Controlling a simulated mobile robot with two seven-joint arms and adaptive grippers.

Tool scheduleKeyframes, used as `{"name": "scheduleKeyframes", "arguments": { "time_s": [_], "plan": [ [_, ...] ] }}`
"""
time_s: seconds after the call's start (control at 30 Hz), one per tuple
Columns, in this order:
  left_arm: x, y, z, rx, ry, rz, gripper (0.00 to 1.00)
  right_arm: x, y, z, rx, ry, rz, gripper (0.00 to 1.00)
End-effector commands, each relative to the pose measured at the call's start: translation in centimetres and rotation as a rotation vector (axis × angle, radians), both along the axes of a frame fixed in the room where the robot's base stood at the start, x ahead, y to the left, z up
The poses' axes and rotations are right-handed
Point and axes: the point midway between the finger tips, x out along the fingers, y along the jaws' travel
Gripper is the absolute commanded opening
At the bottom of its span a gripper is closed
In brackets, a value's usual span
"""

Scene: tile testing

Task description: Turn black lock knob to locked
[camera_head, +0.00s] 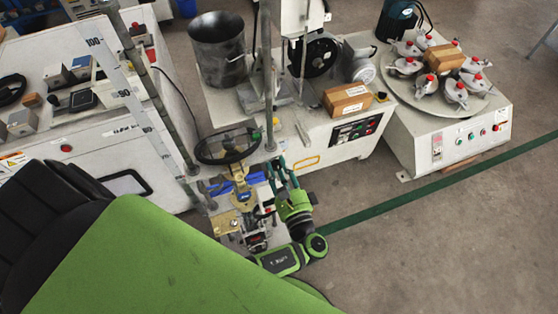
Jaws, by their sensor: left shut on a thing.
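My left gripper (275,167), with teal fingers on a green arm, reaches up to the front of the tile testing machine, just right of and below the black handwheel (228,160). Its fingers are shut on a small part there, which I take to be the black lock knob. The fingers hide most of that part, so its turn angle cannot be told. A brass-coloured fitting and a blue part (222,188) sit just left of the gripper. My right gripper is out of view.
A metal drum (217,50) and a cardboard box (347,100) stand on the machine table. A round plate (430,95) with several red-capped clamps is at the right. Metal columns (268,75) rise close behind the gripper. The floor (450,240) at the lower right is clear.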

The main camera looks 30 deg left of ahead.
Motion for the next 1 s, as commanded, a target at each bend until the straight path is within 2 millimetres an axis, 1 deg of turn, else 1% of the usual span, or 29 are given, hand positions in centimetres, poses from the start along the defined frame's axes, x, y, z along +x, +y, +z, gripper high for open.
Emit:
{"name": "scheduleKeyframes", "arguments": {
  "time_s": [0.27, 0.3, 0.33, 0.7, 0.83, 1.0],
  "plan": [
    [0.0, 0.1, 0.0, 0.003, 0.000, 0.002, 0.00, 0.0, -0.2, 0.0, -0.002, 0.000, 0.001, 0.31],
    [0.0, 0.1, 0.0, 0.003, 0.000, 0.002, 0.45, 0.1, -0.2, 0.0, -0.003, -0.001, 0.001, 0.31],
    [0.0, 0.1, 0.0, 0.002, -0.001, 0.002, 0.52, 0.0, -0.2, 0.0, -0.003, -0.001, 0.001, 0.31],
    [-0.2, -0.2, 0.0, 0.000, 0.000, 0.000, 0.52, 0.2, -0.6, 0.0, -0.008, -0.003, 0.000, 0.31],
    [-1.2, -1.4, -0.1, -0.001, 0.002, 0.001, 0.52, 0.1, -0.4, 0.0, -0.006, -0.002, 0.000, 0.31],
    [-3.2, -3.6, -0.3, 0.000, 0.002, 0.000, 0.52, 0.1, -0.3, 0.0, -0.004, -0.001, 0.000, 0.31]
  ]
}}
